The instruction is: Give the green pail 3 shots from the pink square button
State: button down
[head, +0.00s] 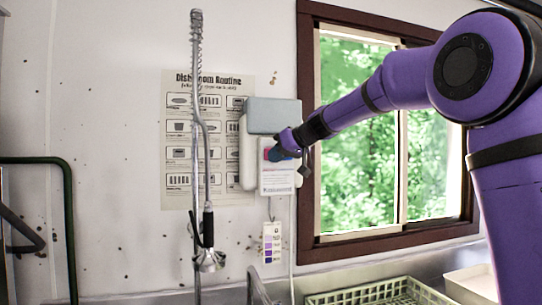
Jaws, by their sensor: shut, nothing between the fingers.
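A wall dispenser with a grey top (272,115) and a white body hangs on the wall left of the window. A small pink patch (266,154), which looks like the pink button, shows on its front panel at the left edge of my gripper. My gripper (279,153) is shut and empty, at the dispenser's front. It hides part of the panel, and I cannot tell whether it touches a button. No green pail shows in this view.
A spray hose with a hanging nozzle (208,260) stands left of the dispenser. A colour strip (271,243) hangs below it. A pale green rack (375,294) and a white bin (474,284) are at the bottom right. A window (385,140) is behind my arm.

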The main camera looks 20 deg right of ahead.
jog(key=shift+w, duration=0.65)
dwell(0.6)
jog(key=shift+s, duration=1.15)
jog(key=shift+s, duration=2.55)
jog(key=shift+s, duration=0.1)
jog(key=s+d+f+m+g+h, duration=0.1)
jog(key=s+f, duration=0.5)
jog(key=s, duration=0.7)
jog(key=s+d+f+m+g+h, duration=0.2)
jog(key=s+f, duration=0.5)
jog(key=s, duration=0.5)
jog(key=s+d+f+m+g+h, duration=0.1)
jog(key=s+d+f+h, duration=0.2)
jog(key=s+f, duration=0.4)
jog(key=s+h, duration=0.1)
jog(key=s, duration=0.5)
jog(key=shift+s+d+m+g+h, duration=0.2)
jog(key=shift+s+m+g+h, duration=0.1)
jog(key=shift+m, duration=0.1)
